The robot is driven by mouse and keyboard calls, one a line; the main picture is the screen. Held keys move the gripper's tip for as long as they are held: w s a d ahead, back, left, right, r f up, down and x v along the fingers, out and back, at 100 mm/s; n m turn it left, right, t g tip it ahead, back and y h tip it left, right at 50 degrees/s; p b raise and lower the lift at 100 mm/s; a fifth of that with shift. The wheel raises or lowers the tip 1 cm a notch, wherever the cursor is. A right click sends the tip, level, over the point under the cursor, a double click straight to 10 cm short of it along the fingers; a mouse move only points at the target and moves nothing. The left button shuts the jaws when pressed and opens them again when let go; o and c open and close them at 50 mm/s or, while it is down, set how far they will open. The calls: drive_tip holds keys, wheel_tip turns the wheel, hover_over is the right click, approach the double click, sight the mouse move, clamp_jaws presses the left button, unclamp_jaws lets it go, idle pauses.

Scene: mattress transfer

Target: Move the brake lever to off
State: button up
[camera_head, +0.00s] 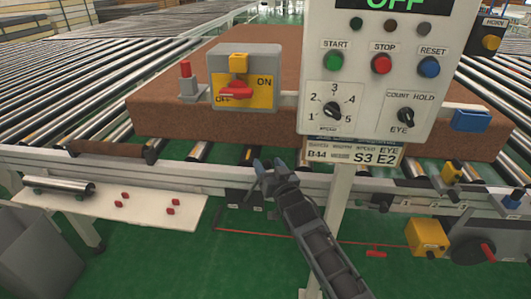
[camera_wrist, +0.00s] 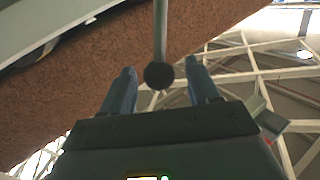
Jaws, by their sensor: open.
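In the wrist view, a thin grey rod ending in a round black knob (camera_wrist: 158,75) looks like a lever; no brake label is readable on it. The knob shows between the two blue fingers of my gripper (camera_wrist: 160,84), which is open and empty; I cannot tell whether it touches a finger. In the head view my gripper (camera_head: 264,168) is low at the conveyor's front rail, left of the panel post. The lever is not clearly visible there. A grey switch box (camera_head: 262,58) has a yellow ON/OFF plate and a red handle (camera_head: 236,92) toward OFF.
A brown mattress (camera_head: 160,108) lies on the rollers behind the rail. The control panel (camera_head: 372,70) on its white post (camera_head: 335,225) stands right of my gripper; its display reads OFF. A white shelf (camera_head: 100,208) is at left. A yellow box (camera_head: 428,235) is at lower right.

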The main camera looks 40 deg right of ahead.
drive_tip(key=shift+p+x, duration=0.45)
drive_tip(key=shift+x, duration=1.05)
clamp_jaws()
